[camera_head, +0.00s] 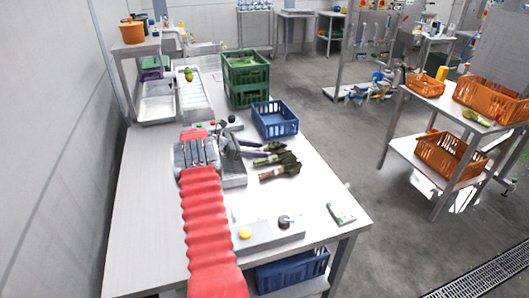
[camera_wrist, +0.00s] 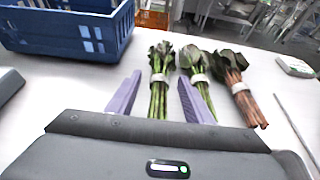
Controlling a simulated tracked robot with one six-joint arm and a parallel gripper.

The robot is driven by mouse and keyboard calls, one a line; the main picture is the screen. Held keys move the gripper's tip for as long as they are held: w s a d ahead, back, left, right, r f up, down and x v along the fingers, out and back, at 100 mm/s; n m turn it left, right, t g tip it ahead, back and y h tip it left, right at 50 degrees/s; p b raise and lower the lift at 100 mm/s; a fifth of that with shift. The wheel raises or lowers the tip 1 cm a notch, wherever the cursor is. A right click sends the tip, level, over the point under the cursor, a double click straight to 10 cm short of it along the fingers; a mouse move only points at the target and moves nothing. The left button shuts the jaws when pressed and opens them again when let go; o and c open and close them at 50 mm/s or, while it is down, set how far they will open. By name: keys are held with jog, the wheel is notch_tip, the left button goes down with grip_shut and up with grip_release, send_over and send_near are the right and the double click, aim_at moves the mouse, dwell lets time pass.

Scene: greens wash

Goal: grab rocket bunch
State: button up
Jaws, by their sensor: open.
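Three leafy bunches, each tied with a pale band, lie side by side on the steel table. The wrist view shows a left bunch with green stems (camera_wrist: 159,72), a middle bunch with green stems (camera_wrist: 198,78) and a right bunch with reddish stems (camera_wrist: 236,84). I cannot tell by label which is rocket. My gripper (camera_wrist: 159,78) is open, its purple fingers on either side of the left bunch, the right finger close to the middle bunch. Whether the fingers touch a bunch is unclear. In the head view the reddish-stemmed bunch (camera_head: 278,171) lies nearest.
A blue crate (camera_head: 275,120) stands just beyond the bunches, also at the wrist view's upper left (camera_wrist: 60,35). Stacked green crates (camera_head: 246,78) stand behind it. A scale-like box with a yellow button (camera_head: 262,236) and a small packet (camera_head: 340,214) lie nearer. Table between is clear.

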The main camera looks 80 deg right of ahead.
jog(key=shift+c, duration=0.2)
jog(key=c, duration=1.1)
jog(key=shift+r, duration=0.1)
notch_tip(320, 180, up, 10)
jog(key=shift+f, duration=0.1)
dwell(0.7)
